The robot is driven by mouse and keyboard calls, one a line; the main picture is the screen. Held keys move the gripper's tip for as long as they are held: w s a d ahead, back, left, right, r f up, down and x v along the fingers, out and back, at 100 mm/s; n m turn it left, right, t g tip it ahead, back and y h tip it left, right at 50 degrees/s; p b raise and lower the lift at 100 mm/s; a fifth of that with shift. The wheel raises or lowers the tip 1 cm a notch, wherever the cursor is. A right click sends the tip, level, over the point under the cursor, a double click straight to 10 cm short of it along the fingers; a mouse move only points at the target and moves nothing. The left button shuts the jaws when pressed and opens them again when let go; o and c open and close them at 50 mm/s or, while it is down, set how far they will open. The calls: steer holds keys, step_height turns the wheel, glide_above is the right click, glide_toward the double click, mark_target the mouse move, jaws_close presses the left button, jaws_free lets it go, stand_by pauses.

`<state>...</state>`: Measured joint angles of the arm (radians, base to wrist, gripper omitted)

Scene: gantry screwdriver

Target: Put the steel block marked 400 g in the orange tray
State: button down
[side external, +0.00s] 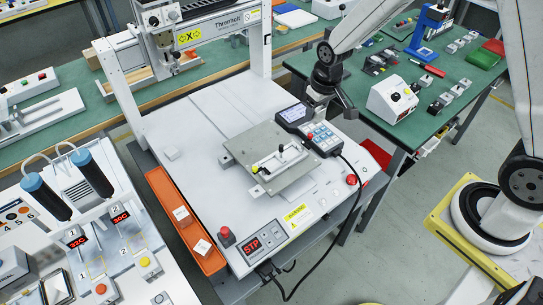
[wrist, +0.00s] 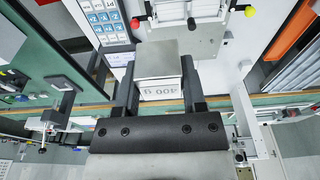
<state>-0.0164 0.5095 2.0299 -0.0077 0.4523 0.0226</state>
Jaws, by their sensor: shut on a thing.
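My gripper (wrist: 158,72) is shut on a steel block (wrist: 160,62), with one finger on each side of it. In the side view my gripper (side external: 337,100) is at the right edge of the white machine bed, beside the handheld keypad; I cannot make out the block there. The orange tray (side external: 161,192) is along the bed's left edge, well away from my gripper. Two pale labelled blocks (side external: 181,214) (side external: 203,247) lie in it. The tray also shows at the right of the wrist view (wrist: 297,48).
The handheld keypad (side external: 310,130) lies on the bed, with a fixture plate (side external: 262,145) beside it. The gantry (side external: 125,75) rises at the back and left.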

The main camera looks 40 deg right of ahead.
steer(key=shift+s+d+r, duration=0.15)
steer(key=shift+s+r, duration=0.5)
steer(key=shift+s, duration=0.15)
steer(key=shift+s+d+r, duration=0.15)
steer(key=shift+s+r, duration=0.45)
steer(key=shift+s, duration=0.2)
steer(key=shift+d, duration=0.1)
steer(key=w+d+f, duration=0.2)
steer(key=d+f, duration=0.8)
steer(key=d, duration=0.3)
steer(key=w+d+f, duration=0.1)
steer(key=d+f, duration=0.8)
steer(key=d, duration=0.5)
steer(key=shift+w+f, duration=0.2)
steer(key=shift+f, duration=6.95)
steer(key=shift+f, duration=0.1)
steer(key=shift+f, duration=1.9)
steer(key=shift+f, duration=0.15)
